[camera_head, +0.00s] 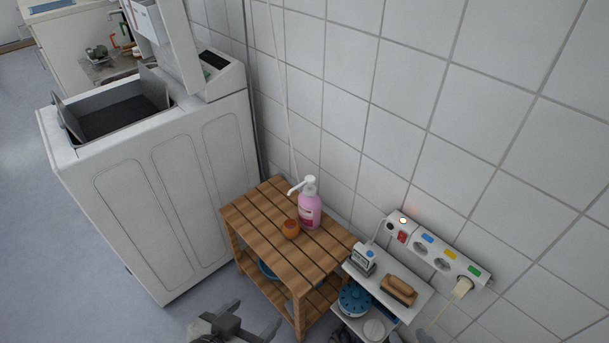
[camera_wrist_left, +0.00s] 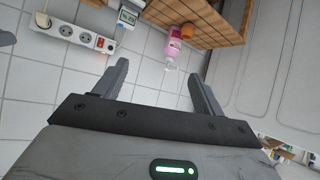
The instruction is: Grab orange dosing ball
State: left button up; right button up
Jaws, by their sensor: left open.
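The orange dosing ball (camera_head: 290,229) stands on the slatted wooden trolley top (camera_head: 262,218), in front of a pink pump bottle (camera_head: 309,211). In the left wrist view the picture is turned over; the orange ball (camera_wrist_left: 188,31) shows near the top, beside the pink bottle (camera_wrist_left: 172,45). My left gripper (camera_head: 252,320) is at the bottom of the head view, in front of the trolley and apart from the ball. Its two fingers (camera_wrist_left: 157,75) are spread in the wrist view with nothing between them.
A white top-loading washer (camera_head: 160,180) with raised lid stands left of the trolley. On the right, a small white shelf (camera_head: 408,309) holds a brush (camera_head: 398,290) and a small display device (camera_head: 362,259). A power strip (camera_head: 435,250) is on the tiled wall behind.

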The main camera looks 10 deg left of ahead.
aim_at(291, 228)
jog(key=k, duration=0.5)
jog(key=u, duration=1.9)
jog(key=i, duration=1.3)
jog(key=z, duration=1.95)
jog(key=i, duration=0.5)
jog(key=z, duration=0.1)
